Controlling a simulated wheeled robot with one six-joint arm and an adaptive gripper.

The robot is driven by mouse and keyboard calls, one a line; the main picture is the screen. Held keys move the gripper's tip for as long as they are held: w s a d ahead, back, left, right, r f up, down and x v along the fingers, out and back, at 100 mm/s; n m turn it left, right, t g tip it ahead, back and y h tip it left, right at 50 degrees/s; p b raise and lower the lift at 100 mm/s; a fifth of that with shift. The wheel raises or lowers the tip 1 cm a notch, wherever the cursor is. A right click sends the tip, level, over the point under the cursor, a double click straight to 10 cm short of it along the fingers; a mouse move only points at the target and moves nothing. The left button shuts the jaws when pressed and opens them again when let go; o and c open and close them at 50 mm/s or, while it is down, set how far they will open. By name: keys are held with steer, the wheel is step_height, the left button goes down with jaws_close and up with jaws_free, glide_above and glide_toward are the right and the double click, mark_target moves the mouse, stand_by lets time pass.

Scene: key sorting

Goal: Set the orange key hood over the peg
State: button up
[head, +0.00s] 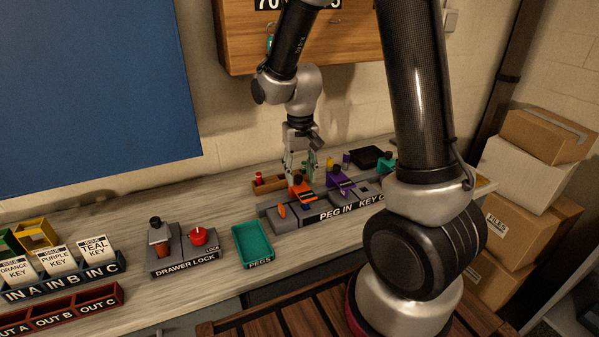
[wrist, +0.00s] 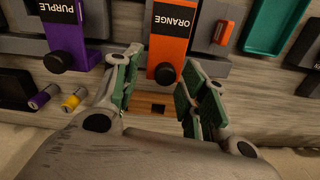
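The orange key hood (head: 302,190) sits on the grey key-control block. In the wrist view the hood (wrist: 169,38) carries the label ORANGE and has a black round knob at its near end. A small orange peg (head: 281,211) stands in the block just left of the hood; in the wrist view the peg (wrist: 223,33) lies to the hood's right. My gripper (head: 301,168) is above the back end of the hood. In the wrist view its green-padded fingers (wrist: 160,85) are spread apart, with the knob in line with the gap. No contact is visible.
The purple hood (head: 341,180) stands close beside the orange one. Purple and yellow pegs (wrist: 45,95) lie behind it. The teal PEGS tray (head: 253,243) and the drawer lock (head: 185,262) are farther left.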

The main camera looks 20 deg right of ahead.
step_height(320, 180, up, 12)
stand_by(0.6)
steer(key=s+d+r+n+t, duration=0.1)
steer(key=s+d+r+t, duration=0.1)
steer(key=s, duration=0.7)
steer(key=s+d+r+t, duration=0.2)
steer(key=s+d+r, duration=0.3)
steer(key=s, duration=0.5)
steer(key=shift+s+d+r+n, duration=0.15)
steer(key=shift+d+r+n, duration=0.05)
steer(key=shift+r+n, duration=0.25)
